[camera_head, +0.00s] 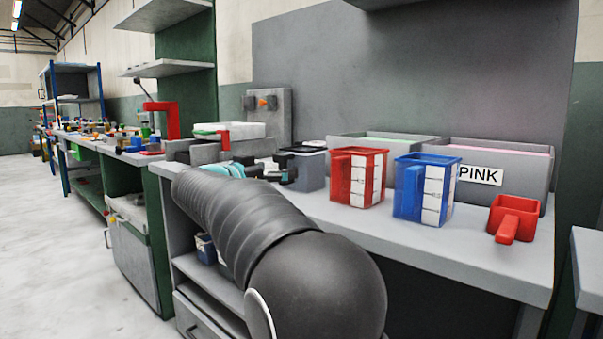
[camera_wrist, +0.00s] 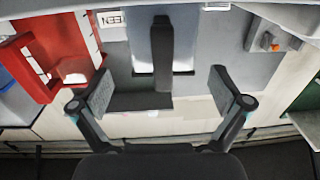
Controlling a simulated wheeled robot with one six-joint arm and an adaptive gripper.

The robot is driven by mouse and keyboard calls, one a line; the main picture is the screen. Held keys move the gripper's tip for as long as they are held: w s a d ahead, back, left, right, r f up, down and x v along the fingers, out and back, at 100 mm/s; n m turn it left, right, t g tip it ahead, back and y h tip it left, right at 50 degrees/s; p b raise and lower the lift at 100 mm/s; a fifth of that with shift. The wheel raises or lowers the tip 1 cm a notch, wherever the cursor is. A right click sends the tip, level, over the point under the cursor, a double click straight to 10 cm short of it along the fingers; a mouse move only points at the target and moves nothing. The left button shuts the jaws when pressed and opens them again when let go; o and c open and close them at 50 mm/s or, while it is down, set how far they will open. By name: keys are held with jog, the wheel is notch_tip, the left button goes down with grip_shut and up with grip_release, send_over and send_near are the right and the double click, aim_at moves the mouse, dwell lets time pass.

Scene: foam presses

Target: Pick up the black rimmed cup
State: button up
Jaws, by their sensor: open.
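The black rimmed cup (camera_head: 310,170) is a grey, squarish jug with a black rim, standing upright on the bench left of the red jug. My gripper (camera_head: 280,168) is at its left side in the head view and hides part of it. In the wrist view the cup's black handle (camera_wrist: 162,50) points up the middle of the picture. My gripper (camera_wrist: 158,90) is open there, with one finger on each side of the handle's line. No contact with the cup is clear.
A red jug (camera_head: 358,177) and a blue jug (camera_head: 426,189) stand to the right, then a small red scoop (camera_head: 514,217). Grey bins, one labelled PINK (camera_head: 522,165), stand behind. A white tray (camera_head: 230,130) is at the left. The bench front (camera_head: 420,250) is clear.

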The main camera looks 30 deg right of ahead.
aim_at(299, 170)
jog(key=x, duration=0.5)
jog(key=shift+w+f+b, duration=0.15)
jog(key=shift+f+b, duration=0.05)
jog(key=shift+b, duration=0.15)
grip_shut()
